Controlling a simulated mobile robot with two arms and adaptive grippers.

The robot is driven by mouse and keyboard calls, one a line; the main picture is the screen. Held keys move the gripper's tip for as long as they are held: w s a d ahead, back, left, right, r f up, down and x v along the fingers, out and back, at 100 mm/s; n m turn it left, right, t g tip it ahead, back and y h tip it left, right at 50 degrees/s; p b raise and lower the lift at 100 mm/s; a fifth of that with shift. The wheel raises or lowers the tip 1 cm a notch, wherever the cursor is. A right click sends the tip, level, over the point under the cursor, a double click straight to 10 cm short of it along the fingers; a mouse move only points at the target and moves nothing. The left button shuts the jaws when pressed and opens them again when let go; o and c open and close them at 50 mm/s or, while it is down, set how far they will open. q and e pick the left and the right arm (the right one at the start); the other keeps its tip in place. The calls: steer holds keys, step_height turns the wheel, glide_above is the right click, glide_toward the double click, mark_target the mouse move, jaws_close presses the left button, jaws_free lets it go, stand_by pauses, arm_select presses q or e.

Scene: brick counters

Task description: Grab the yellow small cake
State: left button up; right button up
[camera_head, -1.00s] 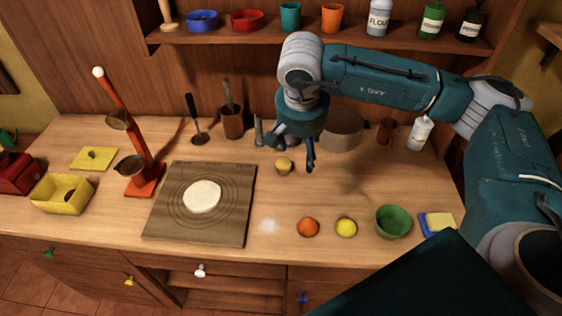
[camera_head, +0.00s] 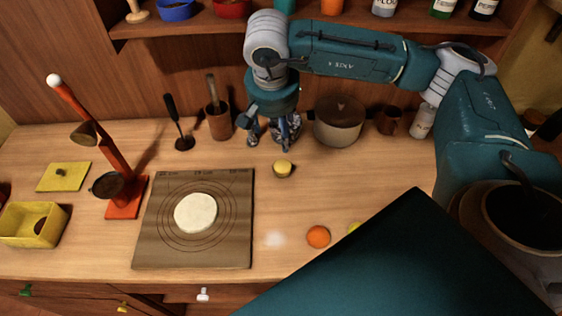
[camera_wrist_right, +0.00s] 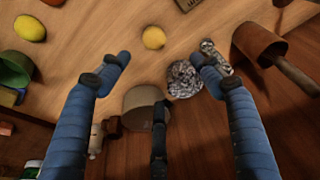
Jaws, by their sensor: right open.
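The yellow small cake (camera_head: 283,169) is a small round yellow piece on the wooden counter, right of the rolling board's back corner. My right gripper (camera_head: 273,143) is open and empty. In the head view it is just behind the cake, apart from it. In the right wrist view the cake (camera_wrist_right: 154,38) shows beyond the gap between the open fingertips (camera_wrist_right: 160,60), with nothing between them and it. My left gripper is not in view.
A pot (camera_head: 339,121) stands right of my gripper, a mortar with pestle (camera_head: 219,122) to its left. A crumpled-looking silvery object (camera_wrist_right: 184,79) lies near the fingers. The board (camera_head: 160,246) holds flat dough (camera_head: 195,213). An orange (camera_head: 318,237) lies in front.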

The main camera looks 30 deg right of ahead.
step_height(320, 180, down, 4)
steer(key=f+b, duration=0.1)
steer(key=b, duration=0.4)
glide_above(283, 165)
steer(key=s+a, duration=0.1)
steer(key=a, duration=0.1)
step_height(283, 165, down, 7)
steer(key=shift+f, duration=0.15)
steer(key=p+x, duration=0.1)
steer(key=x, duration=0.1)
steer(key=p+x, duration=0.1)
steer(key=x, duration=0.1)
steer(key=shift+d+f, duration=0.3)
steer(key=shift+d, duration=0.1)
steer(key=shift+w+d+f, duration=0.1)
steer(key=shift+d+f, duration=0.05)
steer(key=shift+f, duration=0.35)
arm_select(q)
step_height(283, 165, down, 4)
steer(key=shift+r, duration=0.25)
arm_select(e)
steer(key=c, duration=1.2)
